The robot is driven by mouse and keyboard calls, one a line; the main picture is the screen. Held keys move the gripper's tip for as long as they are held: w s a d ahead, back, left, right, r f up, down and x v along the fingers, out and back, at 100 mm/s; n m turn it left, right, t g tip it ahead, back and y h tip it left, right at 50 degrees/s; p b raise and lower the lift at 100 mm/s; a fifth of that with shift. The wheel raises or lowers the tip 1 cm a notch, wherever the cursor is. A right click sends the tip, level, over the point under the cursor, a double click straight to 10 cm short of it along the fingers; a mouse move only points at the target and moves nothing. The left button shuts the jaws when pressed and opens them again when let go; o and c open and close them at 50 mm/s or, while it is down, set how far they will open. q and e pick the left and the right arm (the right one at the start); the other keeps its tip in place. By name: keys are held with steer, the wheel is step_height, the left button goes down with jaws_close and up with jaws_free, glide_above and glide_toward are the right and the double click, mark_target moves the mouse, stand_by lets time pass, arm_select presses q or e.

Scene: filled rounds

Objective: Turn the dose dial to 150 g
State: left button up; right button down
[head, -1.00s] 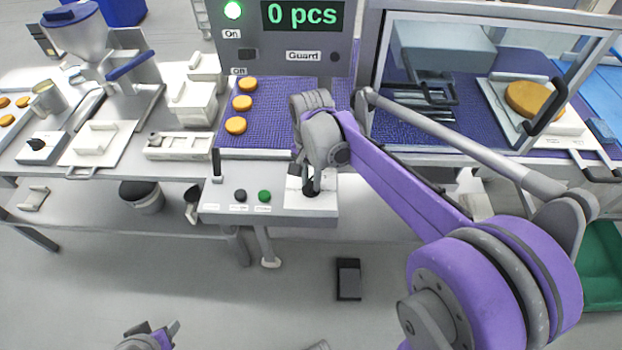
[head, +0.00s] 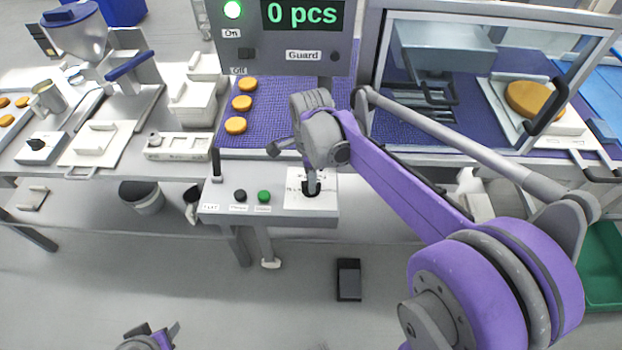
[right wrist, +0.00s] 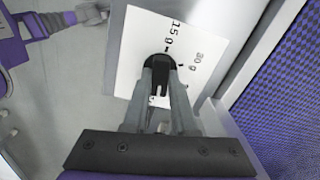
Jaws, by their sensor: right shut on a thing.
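The dose dial is a black knob (right wrist: 160,66) on a white square plate (right wrist: 130,55) with printed gram marks. In the right wrist view, marks reading "15 g" and "30 g" show beyond the knob; other marks are hidden, and its exact setting is unclear. My right gripper (right wrist: 160,84) is shut on the knob, one finger on each side. In the head view, the right gripper (head: 311,180) points down at the plate (head: 325,200) on the grey control panel (head: 225,208). My left gripper (head: 158,333) is low at the bottom edge, away from the panel; its jaws are unclear.
A black button (head: 240,196) and a green button (head: 264,196) sit left of the dial. A blue belt (head: 275,115) with round orange patties (head: 242,103) lies behind. The display (head: 304,15) reads "0 pcs". A glazed guard (head: 450,70) stands right.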

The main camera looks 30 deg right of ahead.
steer(key=shift+m, duration=1.1)
steer(key=c, duration=0.7)
jaws_free()
step_height(320, 180, up, 11)
steer(key=shift+f+p, duration=0.1)
steer(key=shift+p, duration=0.25)
steer(key=s+a+f+n+t, duration=0.1)
steer(key=s+f+n, duration=0.3)
steer(key=n, duration=0.4)
steer(key=s+a+f+n+t, duration=0.2)
steer(key=s+a+f+n, duration=0.1)
steer(key=s+n, duration=0.3)
steer(key=s+a+f+n+t+p, duration=0.1)
steer(key=s+f+n, duration=0.4)
steer(key=n, duration=0.5)
steer(key=shift+s+a+f+t, duration=0.1)
steer(key=shift+a+f+t, duration=0.05)
steer(key=shift+a+t, duration=0.7)
